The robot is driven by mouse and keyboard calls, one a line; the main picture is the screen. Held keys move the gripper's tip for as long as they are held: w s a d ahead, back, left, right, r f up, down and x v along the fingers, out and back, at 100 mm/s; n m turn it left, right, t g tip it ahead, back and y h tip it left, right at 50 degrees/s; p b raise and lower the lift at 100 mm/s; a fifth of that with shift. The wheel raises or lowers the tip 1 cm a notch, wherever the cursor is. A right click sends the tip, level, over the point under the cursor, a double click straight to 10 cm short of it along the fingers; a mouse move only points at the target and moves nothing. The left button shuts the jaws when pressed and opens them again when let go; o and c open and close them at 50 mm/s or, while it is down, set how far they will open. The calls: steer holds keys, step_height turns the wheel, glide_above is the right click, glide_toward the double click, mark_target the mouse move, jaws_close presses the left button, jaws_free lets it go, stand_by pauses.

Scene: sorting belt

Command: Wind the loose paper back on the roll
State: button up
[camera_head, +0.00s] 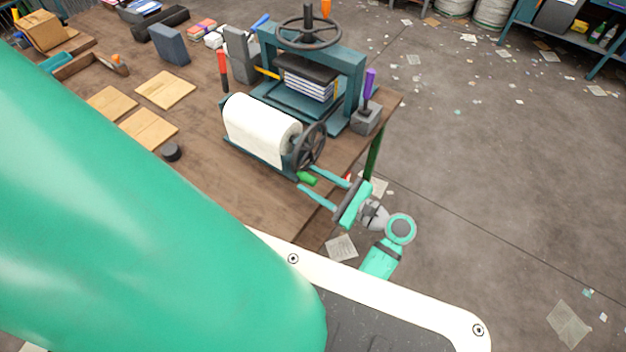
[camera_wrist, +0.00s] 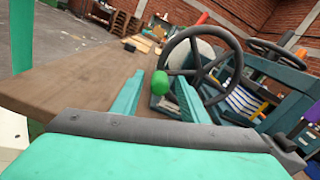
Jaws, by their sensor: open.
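The white paper roll (camera_head: 262,127) lies in a teal stand on the wooden bench, near its right edge. No loose paper tail is clearly visible. A dark spoked handwheel (camera_head: 309,147) sits at the roll's right end, with a green handle (camera_head: 306,178) low on its rim. In the wrist view the handwheel (camera_wrist: 201,66) is ahead, and the green handle (camera_wrist: 160,84) shows between the fingers. My gripper (camera_head: 306,178) is open, its two teal fingers on either side of the green handle; contact cannot be told. The roll (camera_wrist: 187,52) is partly hidden behind the wheel.
A teal press (camera_head: 357,78) with its own handwheel and stacked books stands behind the roll. A grey block with a purple-handled tool (camera_head: 367,118) is at the bench's right edge. Wooden boards (camera_head: 165,89) and a black puck (camera_head: 171,152) lie left. Paper scraps litter the floor.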

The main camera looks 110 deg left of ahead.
steer(key=v, duration=1)
steer(key=shift+w, duration=0.15)
steer(key=s+n, duration=0.3)
steer(key=n, duration=0.8)
steer(key=s+a+n, duration=0.1)
steer(key=s+n, duration=0.3)
steer(key=n, duration=0.6)
steer(key=s+a+n, duration=0.1)
steer(key=s+n, duration=0.3)
steer(key=n, duration=0.7)
steer(key=shift+s+a+f+n, duration=0.2)
steer(key=shift+n, duration=0.1)
